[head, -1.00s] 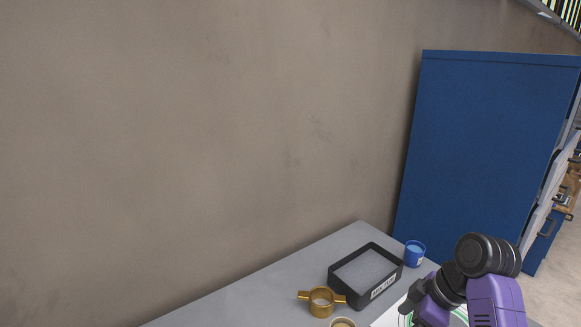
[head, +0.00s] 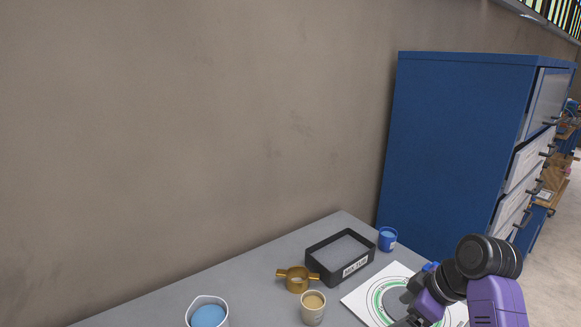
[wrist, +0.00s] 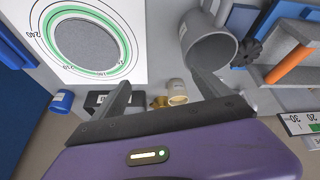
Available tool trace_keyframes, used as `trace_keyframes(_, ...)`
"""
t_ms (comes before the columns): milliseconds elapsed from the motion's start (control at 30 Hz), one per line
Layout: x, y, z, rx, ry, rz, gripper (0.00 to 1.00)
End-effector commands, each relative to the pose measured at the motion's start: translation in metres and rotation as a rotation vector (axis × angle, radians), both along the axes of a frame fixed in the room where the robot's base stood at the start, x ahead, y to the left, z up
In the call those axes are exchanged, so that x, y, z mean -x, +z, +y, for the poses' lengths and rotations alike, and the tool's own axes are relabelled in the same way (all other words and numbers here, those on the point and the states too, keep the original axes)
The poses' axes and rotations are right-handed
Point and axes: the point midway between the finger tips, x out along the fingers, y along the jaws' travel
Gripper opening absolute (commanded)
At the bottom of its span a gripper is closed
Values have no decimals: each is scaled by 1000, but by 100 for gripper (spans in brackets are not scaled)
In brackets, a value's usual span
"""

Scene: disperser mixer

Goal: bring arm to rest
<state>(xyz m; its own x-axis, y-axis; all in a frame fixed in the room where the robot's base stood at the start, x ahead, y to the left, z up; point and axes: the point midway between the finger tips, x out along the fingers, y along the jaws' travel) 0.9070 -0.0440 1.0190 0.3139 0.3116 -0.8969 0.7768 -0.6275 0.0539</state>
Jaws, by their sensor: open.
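My gripper (wrist: 160,80) is open in the wrist view, its two grey fingers apart with nothing between their tips. It is above the table; a gold ring piece (wrist: 159,102) and a beige cup (wrist: 177,92) show beyond the gap between the fingers. A grey cylindrical vessel (wrist: 208,46) appears by the right finger; I cannot tell whether they touch. In the head view my purple and black arm is bent at the lower right, over the white sheet with green rings (head: 362,300). The fingers are hidden there.
The grey table (head: 250,274) holds a black labelled tray (head: 350,268), a blue cup (head: 387,239) and a white container with blue contents (head: 207,315). A blue cabinet (head: 455,140) stands behind. The wrist view shows a grey rack with an orange cylinder (wrist: 289,65).

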Motion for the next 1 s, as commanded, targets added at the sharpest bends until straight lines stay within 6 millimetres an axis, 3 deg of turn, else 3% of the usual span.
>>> trace_keyframes(300, -47, 33, -13, -29, -203, -222, 87)
trace_keyframes(567, -61, 34, -22, -113, -439, -458, 87)
trace_keyframes(767, -29, 19, -22, -225, -634, -659, 87)
trace_keyframes(1000, 42, 5, -15, -341, -775, -835, 87)
